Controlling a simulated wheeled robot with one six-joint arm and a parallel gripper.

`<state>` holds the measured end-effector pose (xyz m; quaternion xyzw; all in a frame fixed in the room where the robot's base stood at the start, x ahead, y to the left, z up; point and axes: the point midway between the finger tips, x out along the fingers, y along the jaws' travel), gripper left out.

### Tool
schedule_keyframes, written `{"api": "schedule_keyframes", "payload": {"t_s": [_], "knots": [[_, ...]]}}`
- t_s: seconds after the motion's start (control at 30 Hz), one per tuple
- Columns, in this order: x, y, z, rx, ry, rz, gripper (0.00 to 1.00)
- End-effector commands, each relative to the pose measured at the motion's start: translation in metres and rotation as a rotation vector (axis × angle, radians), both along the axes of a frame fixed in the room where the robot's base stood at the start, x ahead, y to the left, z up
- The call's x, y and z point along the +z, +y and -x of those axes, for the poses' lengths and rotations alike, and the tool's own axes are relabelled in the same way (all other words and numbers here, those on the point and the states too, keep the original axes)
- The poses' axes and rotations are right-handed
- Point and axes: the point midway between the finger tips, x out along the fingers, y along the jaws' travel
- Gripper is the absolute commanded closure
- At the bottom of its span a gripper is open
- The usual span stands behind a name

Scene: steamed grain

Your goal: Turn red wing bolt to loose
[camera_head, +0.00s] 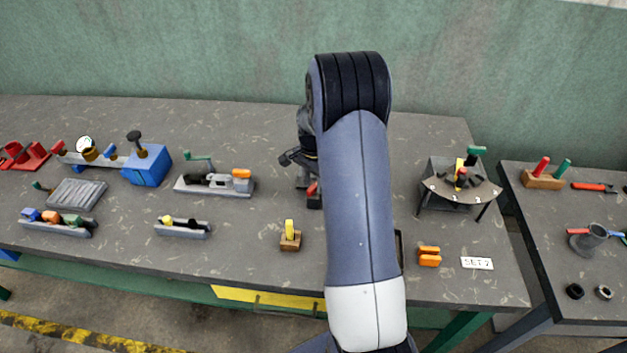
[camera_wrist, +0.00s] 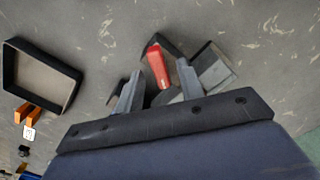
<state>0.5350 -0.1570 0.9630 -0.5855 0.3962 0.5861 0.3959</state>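A red piece, apparently the red wing bolt (camera_wrist: 157,66), sits on a dark base on the table in the wrist view. It also shows in the head view (camera_head: 313,188), just left of my arm and partly hidden by it. My gripper (camera_wrist: 158,80) points down at it, with its two grey fingers spread, one on each side of the red piece. I cannot tell whether either finger touches it. In the head view, my gripper is mostly hidden behind my arm.
A grey angled block (camera_wrist: 212,68) stands close to the right finger. A black tray (camera_wrist: 38,75) and orange blocks (camera_head: 429,256) lie to one side. A small wooden block with a yellow peg (camera_head: 290,236) stands nearby.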

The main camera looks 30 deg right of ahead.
Motion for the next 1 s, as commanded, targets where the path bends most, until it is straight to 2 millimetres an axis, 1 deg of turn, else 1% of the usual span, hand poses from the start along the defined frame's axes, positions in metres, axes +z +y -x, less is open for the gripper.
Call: {"api": "schedule_keyframes", "payload": {"t_s": [0.13, 0.4, 0.47, 0.83, 0.87, 1.0], "knots": [[-0.0082, 0.0001, 0.0001, 0.000, 0.000, 0.000, 0.64], [-0.0098, 0.0001, 0.0000, 0.000, -0.001, 0.000, 0.64], [-0.0098, 0.0001, 0.0000, 0.000, -0.001, 0.000, 0.68], [-0.0095, 0.0001, 0.0000, 0.000, -0.001, 0.000, 0.98], [-0.0095, 0.0001, 0.0000, 0.000, -0.001, 0.000, 1.00], [-0.0095, 0.0001, 0.0000, 0.001, -0.001, 0.000, 1.00]]}}
